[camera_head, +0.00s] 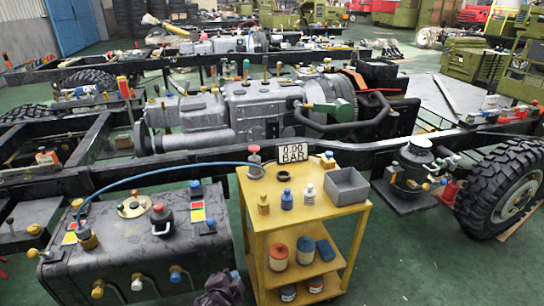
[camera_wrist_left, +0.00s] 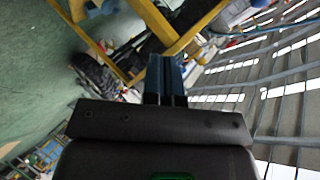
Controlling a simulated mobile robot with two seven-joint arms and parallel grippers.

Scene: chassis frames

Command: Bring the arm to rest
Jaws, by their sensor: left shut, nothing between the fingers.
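The rest of the left arm is below the head view. My right gripper is in neither view.
The cart carries several small bottles, a grey bin (camera_head: 346,187) and a gauge reading 0.00 BAR (camera_head: 292,154). A blue hose (camera_head: 150,176) arches over the tank. A black chassis frame with a grey engine (camera_head: 255,108) lies behind.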

